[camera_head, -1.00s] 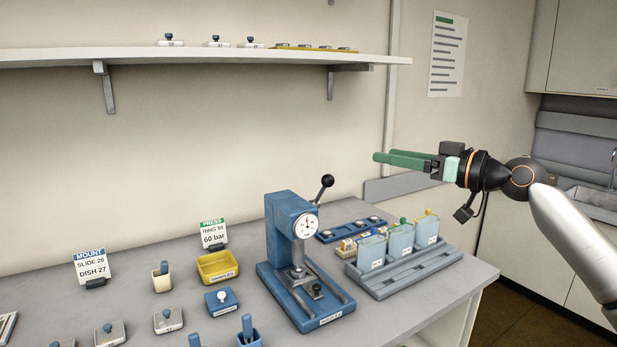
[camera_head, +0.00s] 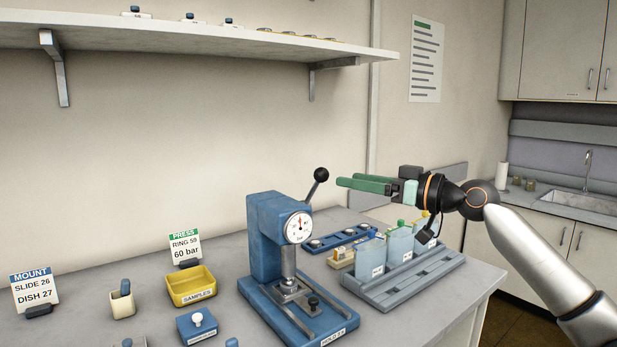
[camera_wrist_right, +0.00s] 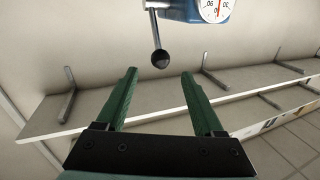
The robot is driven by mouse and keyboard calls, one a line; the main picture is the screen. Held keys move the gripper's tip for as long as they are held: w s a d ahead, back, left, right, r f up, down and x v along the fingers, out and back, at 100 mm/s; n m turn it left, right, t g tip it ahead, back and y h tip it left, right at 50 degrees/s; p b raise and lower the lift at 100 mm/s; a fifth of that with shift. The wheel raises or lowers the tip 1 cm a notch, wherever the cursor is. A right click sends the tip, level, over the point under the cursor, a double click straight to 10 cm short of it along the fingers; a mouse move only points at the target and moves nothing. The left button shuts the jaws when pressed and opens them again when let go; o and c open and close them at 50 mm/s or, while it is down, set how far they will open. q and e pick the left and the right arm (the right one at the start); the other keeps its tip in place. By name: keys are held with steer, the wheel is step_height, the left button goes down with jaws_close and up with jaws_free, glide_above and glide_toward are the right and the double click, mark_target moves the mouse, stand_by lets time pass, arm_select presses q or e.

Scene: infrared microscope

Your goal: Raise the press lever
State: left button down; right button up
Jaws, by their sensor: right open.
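The press lever (camera_head: 316,185) is a metal rod with a black ball knob, rising up and to the right from the head of the blue press (camera_head: 265,235). It also shows in the right wrist view (camera_wrist_right: 160,58), ahead of the fingers and apart from them. The press has a round dial gauge on its front. My right gripper (camera_head: 340,186) has green fingers and is just right of the knob in the head view. In the wrist view its fingers are apart with nothing between them. My left gripper is not in view.
A grey-blue rack (camera_head: 400,280) with upright pouches stands right of the press, below my right arm. A blue tray (camera_head: 340,238) lies behind it. A yellow samples bin (camera_head: 192,288) is left of the press. A wall shelf (camera_head: 200,42) runs above.

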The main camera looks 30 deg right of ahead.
mark_target(324, 174)
steer(key=p+x, duration=0.4)
steer(key=x, duration=0.7)
steer(key=shift+r, duration=0.15)
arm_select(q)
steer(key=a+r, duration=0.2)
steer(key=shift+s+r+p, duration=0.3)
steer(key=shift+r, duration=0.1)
arm_select(e)
steer(key=shift+w+a, duration=0.15)
steer(key=shift+w, duration=0.25)
jaws_close()
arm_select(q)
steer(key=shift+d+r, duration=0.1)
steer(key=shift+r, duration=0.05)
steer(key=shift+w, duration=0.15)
